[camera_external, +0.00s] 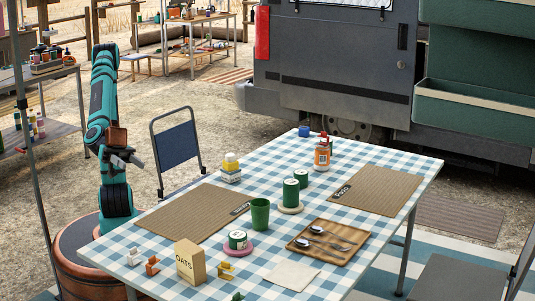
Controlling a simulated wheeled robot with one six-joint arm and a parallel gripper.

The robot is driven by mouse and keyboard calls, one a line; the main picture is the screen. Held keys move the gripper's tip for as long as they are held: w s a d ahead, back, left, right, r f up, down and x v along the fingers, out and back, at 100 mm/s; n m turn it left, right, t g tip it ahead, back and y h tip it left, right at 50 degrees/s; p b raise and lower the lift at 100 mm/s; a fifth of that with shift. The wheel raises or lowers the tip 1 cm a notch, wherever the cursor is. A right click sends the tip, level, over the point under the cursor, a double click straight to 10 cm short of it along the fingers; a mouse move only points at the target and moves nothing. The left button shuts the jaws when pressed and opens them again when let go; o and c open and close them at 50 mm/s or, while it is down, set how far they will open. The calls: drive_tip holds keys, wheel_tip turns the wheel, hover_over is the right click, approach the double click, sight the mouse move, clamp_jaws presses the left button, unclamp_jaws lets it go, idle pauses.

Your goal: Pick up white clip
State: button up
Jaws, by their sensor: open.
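The small white clip (134,257) stands on the blue-and-white checked tablecloth near the table's front left edge. An orange clip (152,266) is just to its right. My gripper (137,161) is above and behind the white clip, at the left of the table, well apart from it. It is open and small in this view, and I see nothing in it. The white clip is in plain view.
An oats box (190,262), a yellow clip (227,270) and a partly cut-off green clip (238,296) stand right of the white clip. A brown placemat (190,215) lies behind. A green cup (260,213) and wooden tray (327,244) are farther right.

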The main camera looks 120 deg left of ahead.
drive_tip(key=s+d+f+g+y, duration=0.2)
drive_tip(key=s+d+f, duration=0.1)
drive_tip(key=d+f, duration=0.5)
drive_tip(key=g+y, duration=0.1)
drive_tip(key=y, duration=0.1)
approach(133, 248)
drive_tip(key=shift+m, duration=0.4)
drive_tip(key=x, duration=0.4)
drive_tip(key=shift+w+a+r, duration=0.1)
drive_tip(key=shift+w+a, duration=0.2)
drive_tip(key=shift+d+f+x, duration=0.15)
drive_tip(key=shift+x, duration=1.2)
drive_tip(key=shift+d+f+x, duration=0.15)
drive_tip(key=shift+x, duration=1.25)
drive_tip(key=shift+s, duration=0.1)
drive_tip(key=c, duration=1.1)
